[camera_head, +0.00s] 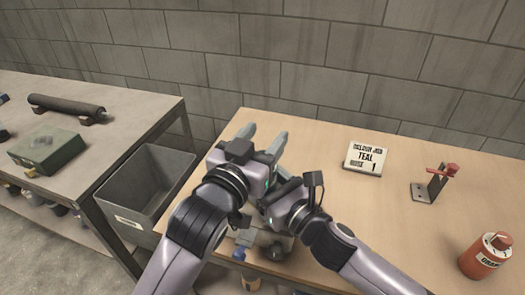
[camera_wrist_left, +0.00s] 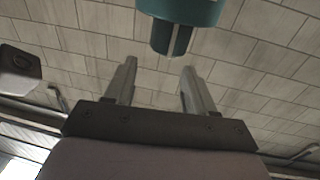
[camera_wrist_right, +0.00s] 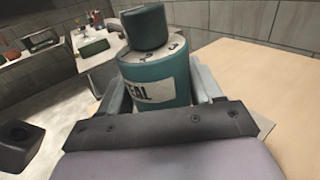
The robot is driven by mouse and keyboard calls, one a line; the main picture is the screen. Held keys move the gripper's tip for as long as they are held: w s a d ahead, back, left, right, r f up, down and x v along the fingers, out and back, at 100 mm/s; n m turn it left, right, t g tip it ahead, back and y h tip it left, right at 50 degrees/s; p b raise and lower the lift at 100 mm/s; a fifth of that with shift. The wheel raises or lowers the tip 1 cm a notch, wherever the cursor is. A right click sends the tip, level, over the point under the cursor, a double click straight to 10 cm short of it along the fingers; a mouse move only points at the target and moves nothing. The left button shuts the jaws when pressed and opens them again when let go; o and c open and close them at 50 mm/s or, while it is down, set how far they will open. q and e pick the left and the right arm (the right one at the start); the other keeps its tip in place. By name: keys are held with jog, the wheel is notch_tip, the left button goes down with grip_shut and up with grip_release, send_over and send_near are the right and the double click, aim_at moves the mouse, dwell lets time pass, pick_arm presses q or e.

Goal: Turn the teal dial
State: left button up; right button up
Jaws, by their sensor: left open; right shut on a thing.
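The teal canister (camera_wrist_right: 156,77) carries a label partly reading "EAL", with a dark teal dial (camera_wrist_right: 145,27) on its top. My right gripper (camera_wrist_right: 160,90) is shut around the canister's body, one finger on each side. In the left wrist view the canister (camera_wrist_left: 190,8) is at the top edge, and its dial (camera_wrist_left: 172,38) points towards the gap between my left gripper's fingers (camera_wrist_left: 158,68). That gripper is open, its fingertips apart from the dial. In the head view the left gripper (camera_head: 264,138) and my arms hide the canister.
A sign (camera_head: 367,158) reading "TEAL" and "1" lies on the wooden table (camera_head: 330,130). A red-handled bracket (camera_head: 434,183) and an orange canister (camera_head: 485,258) stand to the right. A grey bin (camera_head: 150,185) and a side table with a green box (camera_head: 47,149) are left.

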pick_arm(q)
notch_tip(320, 180, up, 6)
jog(key=shift+r, duration=0.25)
pick_arm(e)
jog(key=o, duration=1.2)
jog(key=shift+s, duration=0.1)
